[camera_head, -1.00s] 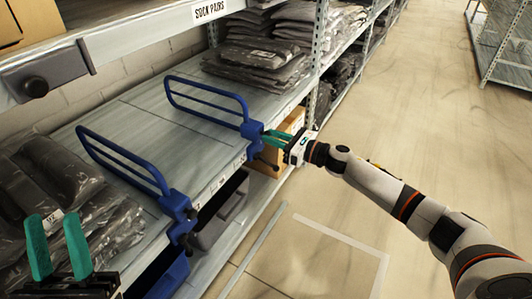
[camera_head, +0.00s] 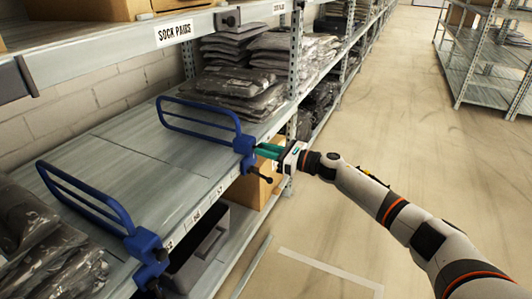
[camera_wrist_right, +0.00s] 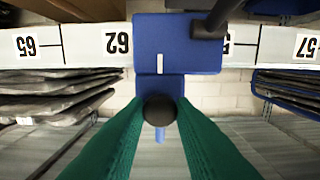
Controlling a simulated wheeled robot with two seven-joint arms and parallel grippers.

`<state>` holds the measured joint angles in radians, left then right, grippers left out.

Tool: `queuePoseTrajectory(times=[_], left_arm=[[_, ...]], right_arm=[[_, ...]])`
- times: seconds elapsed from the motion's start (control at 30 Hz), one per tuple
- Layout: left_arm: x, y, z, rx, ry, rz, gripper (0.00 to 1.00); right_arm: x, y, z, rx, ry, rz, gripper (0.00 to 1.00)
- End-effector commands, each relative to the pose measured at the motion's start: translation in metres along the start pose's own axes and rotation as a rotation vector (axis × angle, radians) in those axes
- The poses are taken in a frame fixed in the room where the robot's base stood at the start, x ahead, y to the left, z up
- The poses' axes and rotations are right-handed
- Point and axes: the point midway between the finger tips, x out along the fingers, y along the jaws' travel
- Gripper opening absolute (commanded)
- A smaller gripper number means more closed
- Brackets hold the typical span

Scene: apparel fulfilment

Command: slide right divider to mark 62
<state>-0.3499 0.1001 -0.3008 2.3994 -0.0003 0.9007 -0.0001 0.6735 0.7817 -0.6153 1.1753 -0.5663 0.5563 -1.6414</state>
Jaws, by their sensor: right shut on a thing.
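The right divider (camera_head: 200,119) is a blue wire loop standing on the shelf, with a blue clamp (camera_head: 244,150) on the shelf's front edge. My right gripper (camera_head: 268,151) is at this clamp, coming from the aisle side. In the right wrist view its green fingers are shut on the dark round knob (camera_wrist_right: 160,110) of the blue clamp (camera_wrist_right: 178,45). The clamp's white line (camera_wrist_right: 160,63) stands just right of the number 62 (camera_wrist_right: 118,43) on the shelf label strip (camera_wrist_right: 85,45). The clamp covers part of the strip. My left gripper is out of view.
The left divider (camera_head: 88,198) stands nearer, with bagged garments (camera_head: 45,245) beside it. Stacked grey bags (camera_head: 240,80) lie beyond the right divider, near a metal post (camera_head: 296,60). A grey bin (camera_head: 200,250) and a cardboard box (camera_head: 250,190) sit below. The aisle is clear.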

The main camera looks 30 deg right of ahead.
Motion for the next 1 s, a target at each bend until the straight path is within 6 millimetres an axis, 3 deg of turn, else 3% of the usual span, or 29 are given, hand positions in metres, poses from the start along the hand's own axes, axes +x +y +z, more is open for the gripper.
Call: queuePoseTrajectory(times=[0.27, 0.3, 0.4, 0.77, 1.0], left_arm=[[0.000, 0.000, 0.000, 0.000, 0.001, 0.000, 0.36], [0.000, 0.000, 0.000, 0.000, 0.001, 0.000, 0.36], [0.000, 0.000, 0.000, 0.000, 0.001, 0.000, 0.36], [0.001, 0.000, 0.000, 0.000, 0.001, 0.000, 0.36], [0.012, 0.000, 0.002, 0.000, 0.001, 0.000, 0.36]], right_arm=[[-0.001, 0.001, 0.000, 0.000, -0.001, 0.001, 0.00], [-0.001, 0.001, 0.001, 0.000, -0.001, 0.001, 0.28], [0.000, 0.000, 0.000, 0.000, -0.001, 0.001, 0.44], [-0.005, 0.000, 0.000, 0.000, -0.001, 0.001, 0.44], [-0.046, 0.000, 0.000, 0.003, -0.005, 0.002, 0.44]])
